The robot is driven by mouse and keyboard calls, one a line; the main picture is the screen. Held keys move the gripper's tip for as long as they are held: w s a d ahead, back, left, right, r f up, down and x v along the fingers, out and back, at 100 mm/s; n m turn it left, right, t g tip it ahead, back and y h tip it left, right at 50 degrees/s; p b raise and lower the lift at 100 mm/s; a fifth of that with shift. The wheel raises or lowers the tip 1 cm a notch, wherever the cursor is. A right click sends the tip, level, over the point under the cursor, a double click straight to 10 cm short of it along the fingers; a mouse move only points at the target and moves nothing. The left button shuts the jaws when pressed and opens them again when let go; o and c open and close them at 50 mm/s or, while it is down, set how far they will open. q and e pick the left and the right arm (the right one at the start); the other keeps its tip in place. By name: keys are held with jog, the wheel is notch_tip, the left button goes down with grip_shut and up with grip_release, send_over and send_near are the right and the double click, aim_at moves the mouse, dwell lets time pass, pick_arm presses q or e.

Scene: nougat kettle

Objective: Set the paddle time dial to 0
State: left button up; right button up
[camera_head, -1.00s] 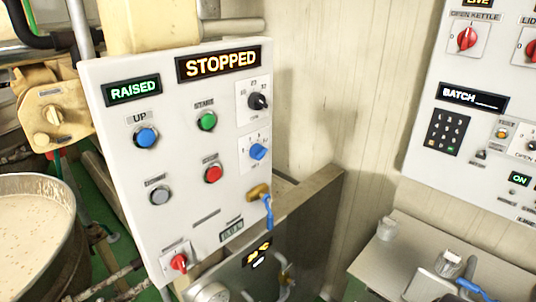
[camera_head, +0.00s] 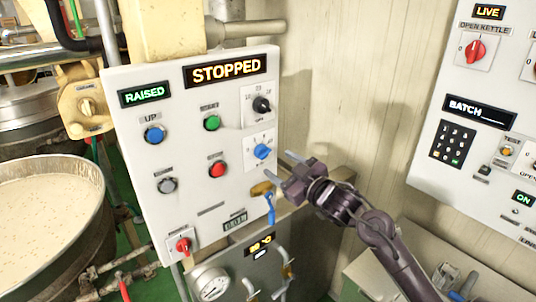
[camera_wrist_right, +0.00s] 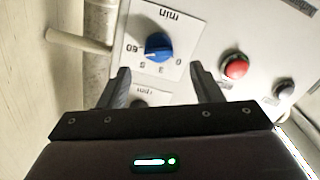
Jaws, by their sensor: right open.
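The paddle time dial is a blue knob (camera_head: 262,151) on a small white plate, at the right of the white control panel (camera_head: 190,215). In the right wrist view the blue knob (camera_wrist_right: 157,46) sits on a plate marked "min", upside down, with numbers around it including 0. I cannot tell exactly which number it points to. My right gripper (camera_head: 284,171) is open and empty, just right of and below the dial. In the wrist view its two fingers (camera_wrist_right: 160,72) are spread, with the dial beyond them and between their lines. My left gripper is not in view.
A black rpm dial (camera_head: 262,105) sits above the blue one. A red button (camera_head: 217,169) and a green button (camera_head: 212,123) are to its left. A yellow-and-blue valve handle (camera_head: 268,200) hangs below. An open kettle (camera_head: 98,215) stands at left.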

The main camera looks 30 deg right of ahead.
aim_at(267, 155)
jog(key=w+p, duration=0.1)
jog(key=w, duration=0.4)
jog(key=shift+w+p, duration=0.15)
jog(key=shift+p, duration=0.25)
jog(key=shift+w+a, duration=0.15)
jog(key=shift+w, duration=0.45)
jog(key=shift+f, duration=0.1)
jog(key=c, duration=1)
